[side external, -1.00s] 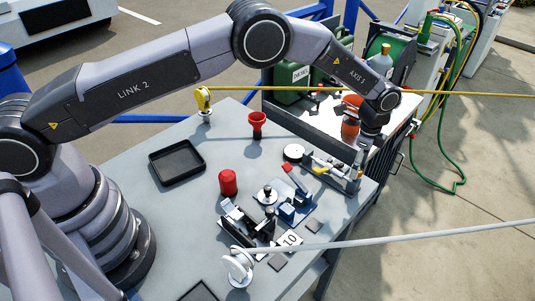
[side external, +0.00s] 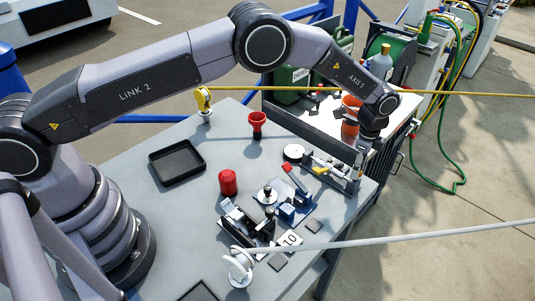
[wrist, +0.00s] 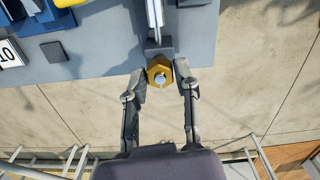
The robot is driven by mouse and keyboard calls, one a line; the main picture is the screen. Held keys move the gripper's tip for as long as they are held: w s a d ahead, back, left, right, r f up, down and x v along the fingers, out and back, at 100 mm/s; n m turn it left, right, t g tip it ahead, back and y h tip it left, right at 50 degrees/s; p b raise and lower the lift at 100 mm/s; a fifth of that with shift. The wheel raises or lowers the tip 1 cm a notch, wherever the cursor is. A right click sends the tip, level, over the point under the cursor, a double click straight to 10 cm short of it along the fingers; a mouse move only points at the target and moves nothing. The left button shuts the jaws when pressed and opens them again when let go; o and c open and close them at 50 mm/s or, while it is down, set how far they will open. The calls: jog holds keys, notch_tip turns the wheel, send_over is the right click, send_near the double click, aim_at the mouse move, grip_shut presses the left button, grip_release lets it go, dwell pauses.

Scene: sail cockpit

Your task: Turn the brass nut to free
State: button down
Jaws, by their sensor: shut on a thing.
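The brass nut (wrist: 159,71) is a gold hex piece around a silver stud, at the table's edge in the wrist view. A grey metal fitting (wrist: 158,46) with a pale rod stands just behind it. My gripper (wrist: 161,77) has one finger on each side of the nut and is shut on it. In the side external view my gripper (side external: 361,163) reaches down at the table's right edge, and the nut is too small or hidden to make out there.
A yellow rope (side external: 300,88) and a white rope (side external: 400,235) cross the scene. Open paving lies beyond the edge.

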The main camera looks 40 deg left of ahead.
jog(key=n, duration=0.4)
jog(key=shift+n, duration=0.3)
jog(key=n, duration=0.9)
jog(key=shift+s+n, duration=0.1)
jog(key=shift+n, duration=2)
jog(key=c, duration=0.8)
grip_release()
